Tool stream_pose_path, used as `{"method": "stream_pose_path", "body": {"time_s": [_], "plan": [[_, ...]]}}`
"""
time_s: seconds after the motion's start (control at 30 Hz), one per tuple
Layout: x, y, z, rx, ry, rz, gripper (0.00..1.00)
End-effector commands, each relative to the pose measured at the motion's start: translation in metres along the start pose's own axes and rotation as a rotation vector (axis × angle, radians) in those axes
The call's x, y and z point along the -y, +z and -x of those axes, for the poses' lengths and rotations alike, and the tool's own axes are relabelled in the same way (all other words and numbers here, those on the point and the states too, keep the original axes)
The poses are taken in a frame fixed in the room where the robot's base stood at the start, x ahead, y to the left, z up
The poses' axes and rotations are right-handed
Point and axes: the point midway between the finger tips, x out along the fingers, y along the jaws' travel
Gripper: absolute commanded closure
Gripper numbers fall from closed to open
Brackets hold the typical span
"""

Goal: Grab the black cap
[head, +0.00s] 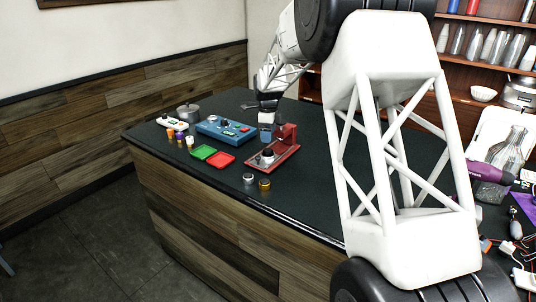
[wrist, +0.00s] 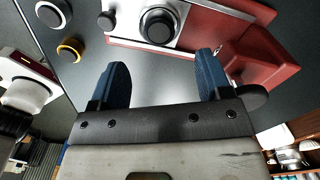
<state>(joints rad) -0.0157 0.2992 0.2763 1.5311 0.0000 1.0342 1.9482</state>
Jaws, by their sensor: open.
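A round black cap (wrist: 158,26) sits on a silver plate on the red base (wrist: 200,24) in the wrist view. In the head view the red device (head: 284,152) stands on the dark counter, with a small black-topped part (head: 267,152) on its silver plate. My gripper (wrist: 161,70) is open and empty, its two blue fingers spread wide. The black cap lies beyond the fingertips, apart from them and roughly centred between them. In the head view my gripper (head: 267,126) hangs just above and behind the red device; its fingers are partly hidden there.
The red upright (wrist: 262,62) stands close to the right finger. A smaller black knob (wrist: 106,20) is left of the cap. A silver ring (head: 249,178) and a gold ring (head: 264,184) lie on the counter in front. A blue box (head: 222,129) and red tray (head: 221,159) stand left.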

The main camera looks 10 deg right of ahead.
Motion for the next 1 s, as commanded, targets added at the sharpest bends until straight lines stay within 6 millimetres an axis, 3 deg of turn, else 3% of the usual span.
{"method": "stream_pose_path", "body": {"time_s": [0.2, 0.67, 1.0], "plan": [[0.000, 0.000, -0.017, -0.001, 0.002, 0.000, 0.29], [0.000, 0.000, -0.023, 0.000, 0.001, 0.001, 0.29], [-0.001, 0.001, -0.056, -0.001, 0.002, 0.000, 0.29]]}}
